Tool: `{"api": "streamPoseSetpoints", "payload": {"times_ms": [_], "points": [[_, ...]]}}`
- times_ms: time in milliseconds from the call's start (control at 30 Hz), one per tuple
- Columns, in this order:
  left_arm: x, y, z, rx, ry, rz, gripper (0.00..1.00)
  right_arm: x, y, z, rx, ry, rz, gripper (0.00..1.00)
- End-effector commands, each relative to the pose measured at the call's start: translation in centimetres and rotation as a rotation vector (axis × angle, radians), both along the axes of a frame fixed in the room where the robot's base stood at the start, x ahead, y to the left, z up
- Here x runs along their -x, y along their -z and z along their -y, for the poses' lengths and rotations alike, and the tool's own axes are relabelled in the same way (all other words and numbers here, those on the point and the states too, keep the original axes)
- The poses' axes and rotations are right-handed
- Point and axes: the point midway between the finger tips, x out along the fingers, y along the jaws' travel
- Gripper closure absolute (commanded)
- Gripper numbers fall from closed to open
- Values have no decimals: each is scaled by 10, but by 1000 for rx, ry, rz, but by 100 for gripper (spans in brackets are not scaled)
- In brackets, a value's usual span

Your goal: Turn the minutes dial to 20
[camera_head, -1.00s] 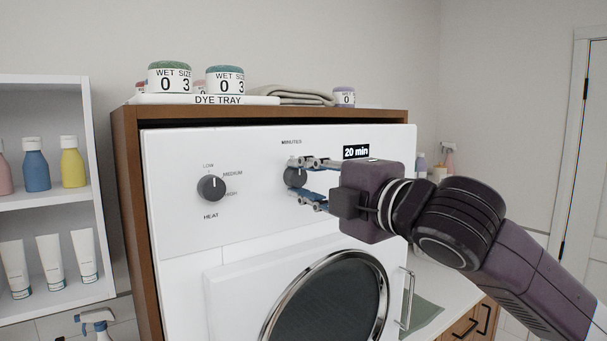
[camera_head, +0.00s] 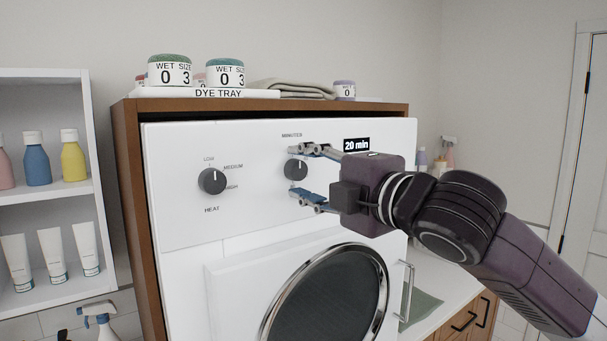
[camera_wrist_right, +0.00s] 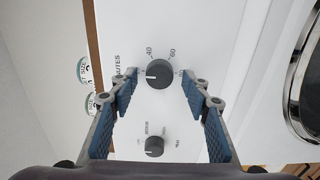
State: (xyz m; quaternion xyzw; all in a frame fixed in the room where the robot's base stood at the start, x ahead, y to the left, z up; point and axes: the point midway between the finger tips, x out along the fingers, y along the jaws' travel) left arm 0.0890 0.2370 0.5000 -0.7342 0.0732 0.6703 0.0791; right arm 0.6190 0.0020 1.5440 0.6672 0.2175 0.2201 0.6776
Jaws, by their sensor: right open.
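The minutes dial (camera_head: 295,170) is a dark round knob on the white front panel of the machine (camera_head: 250,215). A black display (camera_head: 356,145) beside it reads "20 min". My right gripper (camera_head: 296,172) is open, with one finger above the dial and one below it, both apart from it. In the right wrist view the dial (camera_wrist_right: 159,74) sits between the spread blue-padded fingers, a little beyond their tips, and its white pointer line points to the left of that picture. Marks 40 and 60 show around it. My left gripper is not in view.
The heat dial (camera_head: 212,181) is to the left on the same panel. The round glass door (camera_head: 330,295) is below. A dye tray (camera_head: 205,94) with jars and a folded towel (camera_head: 290,90) lie on top. A shelf with bottles (camera_head: 45,190) stands at the left.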

Motion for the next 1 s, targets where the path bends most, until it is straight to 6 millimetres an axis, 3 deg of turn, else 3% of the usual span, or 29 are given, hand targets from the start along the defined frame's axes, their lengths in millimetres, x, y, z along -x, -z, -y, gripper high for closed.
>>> {"api": "streamPoseSetpoints", "payload": {"times_ms": [167,600,1000], "points": [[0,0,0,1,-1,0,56,15,0,12,2,3,3,56],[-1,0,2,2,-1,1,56,84,0,62,2,2,1,56],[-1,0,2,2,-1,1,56,97,0,70,1,0,-1,56]]}}
